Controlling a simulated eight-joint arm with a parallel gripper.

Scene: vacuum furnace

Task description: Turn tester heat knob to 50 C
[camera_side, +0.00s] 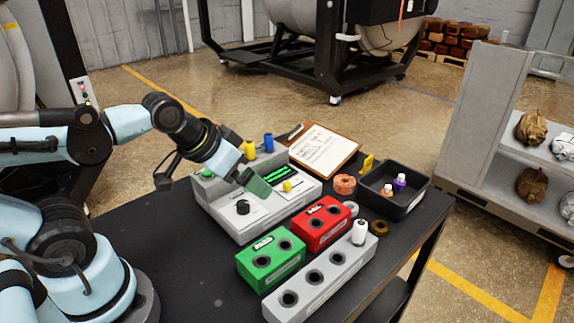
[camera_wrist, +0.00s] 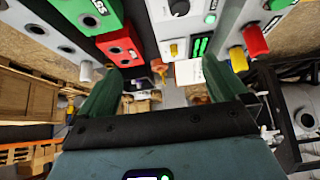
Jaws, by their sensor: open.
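The tester (camera_side: 230,222) is a light grey box on the black table. It has a black heat knob (camera_side: 243,207) at its front left and a display with green bars (camera_side: 270,178). My gripper (camera_side: 257,186) hangs over the tester, above and behind the knob, apart from it. In the wrist view its green fingers are spread with nothing held between them (camera_wrist: 160,72). The knob (camera_wrist: 179,7) shows there at the top edge, beyond the fingers, with the display (camera_wrist: 200,47) nearby. The knob's setting is too small to read.
A green block (camera_side: 270,262), a red block (camera_side: 321,224) and a grey block with holes (camera_side: 320,283) stand in front of the tester. Yellow (camera_side: 249,149) and blue (camera_side: 268,142) plugs stand on its back. A clipboard (camera_side: 325,146) and black tray (camera_side: 410,200) lie behind.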

